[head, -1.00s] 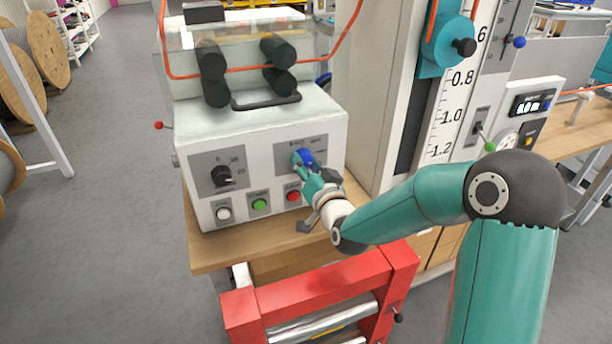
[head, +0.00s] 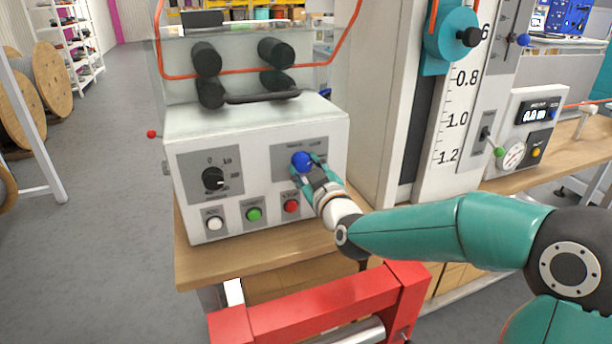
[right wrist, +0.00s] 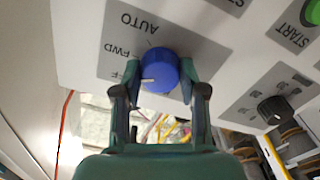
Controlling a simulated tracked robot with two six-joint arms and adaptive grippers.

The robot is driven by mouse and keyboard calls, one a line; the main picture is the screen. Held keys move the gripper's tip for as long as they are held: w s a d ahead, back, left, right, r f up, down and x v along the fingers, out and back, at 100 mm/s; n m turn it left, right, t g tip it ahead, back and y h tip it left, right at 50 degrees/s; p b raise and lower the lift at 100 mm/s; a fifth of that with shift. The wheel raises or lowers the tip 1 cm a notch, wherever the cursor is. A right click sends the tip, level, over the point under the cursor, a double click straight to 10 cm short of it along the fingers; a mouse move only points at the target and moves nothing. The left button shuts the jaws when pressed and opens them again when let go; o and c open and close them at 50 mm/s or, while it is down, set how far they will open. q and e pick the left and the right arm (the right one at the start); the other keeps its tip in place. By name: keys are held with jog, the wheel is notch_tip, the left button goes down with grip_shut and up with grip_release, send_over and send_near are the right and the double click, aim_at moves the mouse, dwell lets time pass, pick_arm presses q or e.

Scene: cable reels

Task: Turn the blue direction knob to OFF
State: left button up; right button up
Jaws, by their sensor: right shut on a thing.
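The blue direction knob (head: 302,161) sits on a grey plate at the upper right of the white control box's front. My right gripper (head: 309,167) reaches it from the lower right and is shut on it. In the right wrist view the two fingers (right wrist: 157,84) clasp the blue knob (right wrist: 160,69) from both sides. The knob's white pointer line lies at its left side, toward a label (right wrist: 131,72) partly hidden by a finger, seemingly OFF. FWD and AUTO are printed farther up the plate. My left gripper is not in view.
The control box (head: 255,130) also carries a black dial (head: 213,179) and white, green (head: 254,214) and red (head: 291,206) buttons close below the plates. A red frame (head: 325,302) stands in front, and a tall scale column (head: 452,110) stands to the right.

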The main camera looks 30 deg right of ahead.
jog(key=shift+n, duration=2)
jog(key=shift+a, duration=0.1)
jog(key=o, duration=1.1)
jog(key=shift+o, duration=0.2)
jog(key=shift+s, duration=0.2)
jog(key=v, duration=1.1)
jog(key=shift+s, duration=0.25)
